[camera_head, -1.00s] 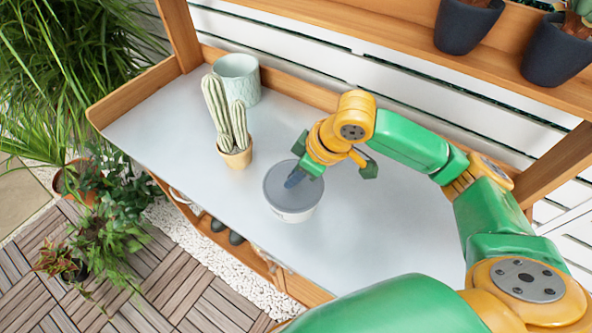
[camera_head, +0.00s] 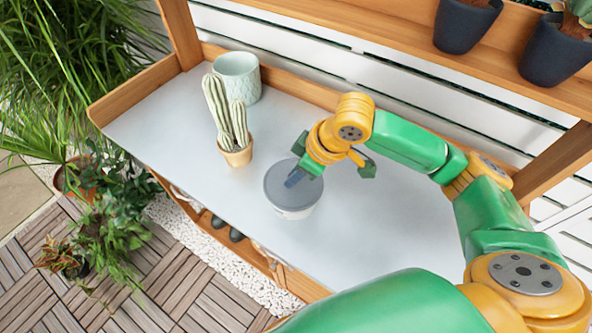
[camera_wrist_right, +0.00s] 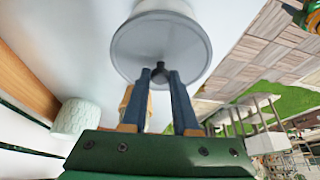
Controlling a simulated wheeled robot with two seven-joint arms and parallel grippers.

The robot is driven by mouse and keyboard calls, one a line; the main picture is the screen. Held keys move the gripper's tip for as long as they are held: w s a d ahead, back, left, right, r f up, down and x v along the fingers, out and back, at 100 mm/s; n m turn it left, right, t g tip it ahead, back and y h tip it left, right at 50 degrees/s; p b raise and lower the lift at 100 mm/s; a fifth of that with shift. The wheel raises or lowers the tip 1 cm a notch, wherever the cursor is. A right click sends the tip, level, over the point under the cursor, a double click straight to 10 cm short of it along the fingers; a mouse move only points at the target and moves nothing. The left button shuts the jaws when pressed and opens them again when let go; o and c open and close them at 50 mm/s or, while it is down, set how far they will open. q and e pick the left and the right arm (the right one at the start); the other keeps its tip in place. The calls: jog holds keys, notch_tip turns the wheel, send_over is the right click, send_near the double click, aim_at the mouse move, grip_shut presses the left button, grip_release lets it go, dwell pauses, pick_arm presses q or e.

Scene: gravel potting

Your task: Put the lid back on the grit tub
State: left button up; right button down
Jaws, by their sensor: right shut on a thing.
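The grit tub (camera_head: 293,211) is a white round tub standing on the bench top. Its grey round lid (camera_head: 277,181) lies over the tub's mouth and looks about level. The right wrist view shows the lid (camera_wrist_right: 136,48) with a dark knob, and the white tub (camera_wrist_right: 172,7) behind it. My right gripper (camera_head: 298,178) is over the lid, its blue fingers shut on the knob; the fingers (camera_wrist_right: 160,74) also show in the right wrist view. Whether the lid's rim is fully seated all round is too small to tell. My left gripper is not in view.
A potted cactus (camera_head: 235,155) stands left of the tub on the bench top (camera_head: 180,125). A pale green pot (camera_head: 238,76) stands behind it. Dark pots (camera_head: 553,52) sit on the upper shelf.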

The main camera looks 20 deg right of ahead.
jog(key=shift+r, duration=0.1)
jog(key=shift+p, duration=0.55)
jog(key=shift+c, duration=0.6)
grip_release()
notch_tip(320, 180, up, 7)
jog(key=p, duration=0.9)
